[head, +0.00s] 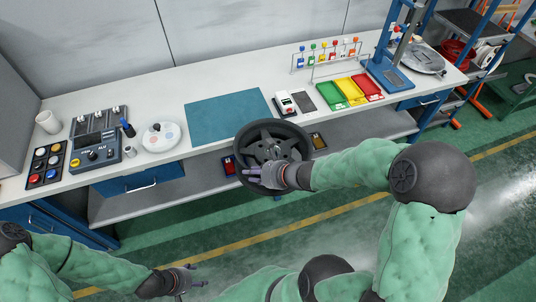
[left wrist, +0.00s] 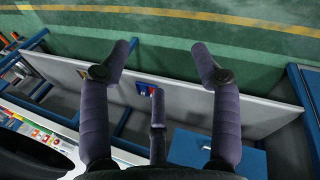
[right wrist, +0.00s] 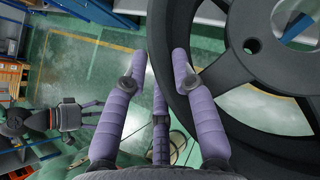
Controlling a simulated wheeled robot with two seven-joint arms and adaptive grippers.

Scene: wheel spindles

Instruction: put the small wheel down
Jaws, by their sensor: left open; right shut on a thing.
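The small wheel (head: 297,133) is dark grey with several spokes. My right gripper (head: 252,174) is shut on its rim in the head view. The wheel hangs over the bench's front edge and overlaps the near right corner of the blue mat (head: 222,115). In the right wrist view the wheel (right wrist: 222,80) fills the right side, its rim between the fingers of my right gripper (right wrist: 160,64). My left gripper (head: 198,282) is low, in front of the bench, open and empty. Its fingers (left wrist: 166,58) are spread apart in the left wrist view.
The white bench (head: 165,88) runs across the view. A control box (head: 95,143) and a round white plate (head: 161,136) stand left of the mat. A small meter (head: 286,103) and coloured trays (head: 351,91) stand right. A lower shelf (head: 200,180) lies beneath.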

